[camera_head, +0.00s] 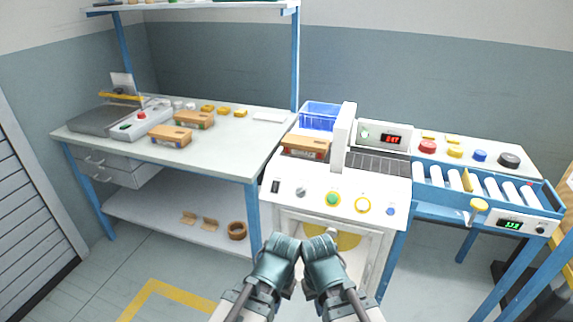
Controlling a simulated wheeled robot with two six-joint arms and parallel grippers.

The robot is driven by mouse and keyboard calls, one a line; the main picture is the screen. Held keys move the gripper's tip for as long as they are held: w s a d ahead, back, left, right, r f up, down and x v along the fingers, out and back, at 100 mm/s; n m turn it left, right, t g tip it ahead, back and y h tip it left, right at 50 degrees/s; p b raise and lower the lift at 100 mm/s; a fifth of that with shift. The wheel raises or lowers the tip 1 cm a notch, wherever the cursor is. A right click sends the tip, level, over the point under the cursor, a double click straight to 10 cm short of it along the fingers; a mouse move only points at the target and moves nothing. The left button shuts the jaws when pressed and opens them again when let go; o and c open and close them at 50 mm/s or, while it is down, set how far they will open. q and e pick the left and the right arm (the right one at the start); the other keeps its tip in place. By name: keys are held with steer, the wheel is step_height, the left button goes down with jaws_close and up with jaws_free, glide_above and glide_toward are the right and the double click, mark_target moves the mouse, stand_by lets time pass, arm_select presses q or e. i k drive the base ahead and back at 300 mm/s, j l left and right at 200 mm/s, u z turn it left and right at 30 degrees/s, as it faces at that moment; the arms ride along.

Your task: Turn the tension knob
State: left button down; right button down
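No label marks a tension knob that I can read. A small grey knob (300,191) sits on the white machine's front panel (316,187), between a dark switch and a green button. A small black knob (540,229) sits beside the green display at the right end of the conveyor. My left gripper (281,243) and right gripper (318,245) are side by side at the bottom middle, in front of the machine and below its panel. Both appear apart from the knobs. Their fingertips are not clear, so I cannot tell whether they are open.
A roller conveyor (430,205) with a yellow handle (479,205) stands at right. A workbench (228,145) with boxes stands at left.

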mark_target(301, 192)
steer(key=j+z, duration=0.7)
steer(key=k+j+z, duration=0.15)
steer(key=j+z, duration=0.2)
